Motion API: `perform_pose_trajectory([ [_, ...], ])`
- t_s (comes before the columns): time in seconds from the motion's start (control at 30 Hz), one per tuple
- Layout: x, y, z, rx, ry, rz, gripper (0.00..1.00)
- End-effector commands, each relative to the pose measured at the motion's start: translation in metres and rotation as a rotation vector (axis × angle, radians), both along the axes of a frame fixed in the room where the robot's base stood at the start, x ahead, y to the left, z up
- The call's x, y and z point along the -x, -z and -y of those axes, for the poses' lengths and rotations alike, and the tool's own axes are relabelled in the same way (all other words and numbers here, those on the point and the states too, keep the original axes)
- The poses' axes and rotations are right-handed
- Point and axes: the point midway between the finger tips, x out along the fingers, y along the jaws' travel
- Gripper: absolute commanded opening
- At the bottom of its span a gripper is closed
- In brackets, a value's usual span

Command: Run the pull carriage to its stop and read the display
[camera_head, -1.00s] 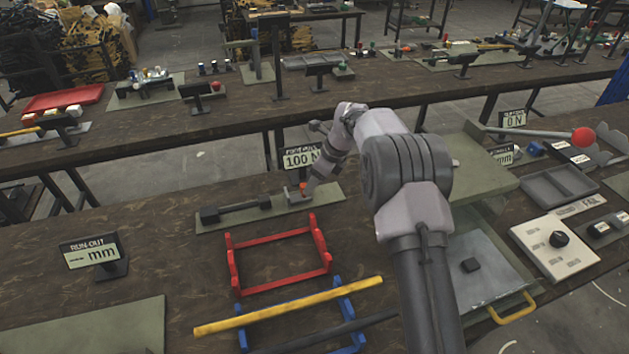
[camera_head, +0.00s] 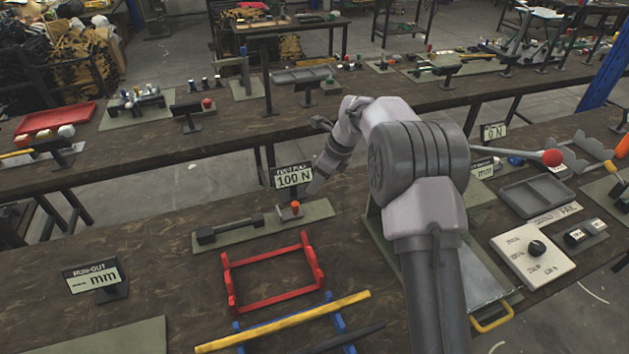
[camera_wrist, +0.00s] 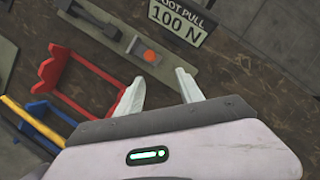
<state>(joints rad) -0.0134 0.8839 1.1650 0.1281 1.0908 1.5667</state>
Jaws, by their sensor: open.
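The display (camera_head: 293,178) stands at the back of a green base plate (camera_head: 263,234) and reads 100 N; its heading ends in "PULL". It also shows in the wrist view (camera_wrist: 178,17). In front of it is a grey block with an orange-red top (camera_head: 295,207), which looks like the pull carriage; the wrist view shows it too (camera_wrist: 149,56). A dark bar (camera_head: 230,228) lies along the plate to its left. My gripper (camera_wrist: 159,84) is open and empty, with its pale fingers apart from the block. In the head view the fingertips are hard to make out.
A red frame (camera_head: 272,273) stands in front of the plate, with a yellow bar (camera_head: 285,322) on a blue frame nearer. A run-out display (camera_head: 95,278) stands left. To the right are a grey tray (camera_head: 537,195) and a knob panel (camera_head: 532,254). Bare bench lies left of the plate.

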Motion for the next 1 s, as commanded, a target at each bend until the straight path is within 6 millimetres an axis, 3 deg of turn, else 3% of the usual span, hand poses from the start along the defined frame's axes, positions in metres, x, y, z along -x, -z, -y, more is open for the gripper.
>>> perform_pose_trajectory([
  [0.8,0.015,-0.077,0.027,0.000,0.002,-0.001,0.44],
  [1.0,0.017,-0.085,0.031,0.000,0.001,0.000,0.44],
])
